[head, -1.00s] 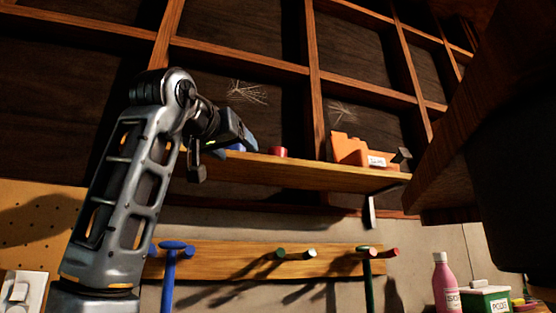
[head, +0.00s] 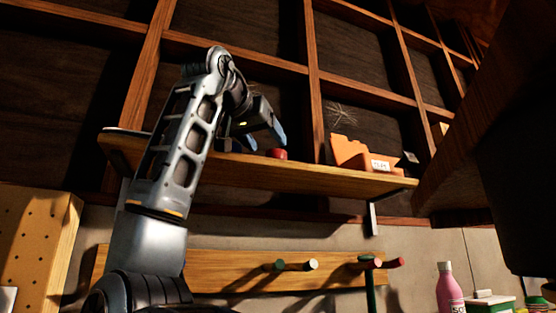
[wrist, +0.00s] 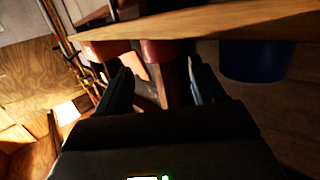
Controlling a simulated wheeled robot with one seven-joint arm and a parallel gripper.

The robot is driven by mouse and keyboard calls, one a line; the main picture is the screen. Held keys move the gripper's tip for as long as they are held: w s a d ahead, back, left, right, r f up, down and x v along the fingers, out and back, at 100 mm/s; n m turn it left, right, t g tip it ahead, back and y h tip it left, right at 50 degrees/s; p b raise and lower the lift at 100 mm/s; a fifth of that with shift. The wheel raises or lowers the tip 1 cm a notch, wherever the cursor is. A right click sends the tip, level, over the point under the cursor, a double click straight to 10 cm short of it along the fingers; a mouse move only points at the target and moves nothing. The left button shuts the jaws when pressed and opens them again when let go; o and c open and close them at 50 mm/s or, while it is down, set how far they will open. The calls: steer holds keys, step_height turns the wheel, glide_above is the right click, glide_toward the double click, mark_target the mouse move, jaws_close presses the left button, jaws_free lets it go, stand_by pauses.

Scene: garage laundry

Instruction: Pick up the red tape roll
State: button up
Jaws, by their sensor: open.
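The red tape roll (head: 277,153) sits on the wooden wall shelf (head: 250,177), left of the orange bin. My gripper (head: 267,143) is open, with its fingers close to the roll in the head view. In the wrist view, which looks upside down, the red tape roll (wrist: 166,50) appears beyond and between the two spread fingers of my gripper (wrist: 162,76). Nothing is held. I cannot tell whether a finger touches the roll.
An orange bin (head: 350,153) with a white label stands on the shelf to the right. A blue round object (wrist: 253,62) is beside the roll in the wrist view. Pegs (head: 312,264) stick out below the shelf. A dark wooden cabinet (head: 470,150) overhangs at right.

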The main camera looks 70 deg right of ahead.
mark_target(271, 150)
steer(key=d+p, duration=0.1)
steer(key=d, duration=0.2)
steer(key=d+f+p, duration=0.1)
steer(key=d, duration=0.3)
steer(key=shift+s+d+f, duration=0.15)
steer(key=shift+f, duration=0.05)
steer(key=c, duration=0.7)
steer(key=shift+c, duration=0.2)
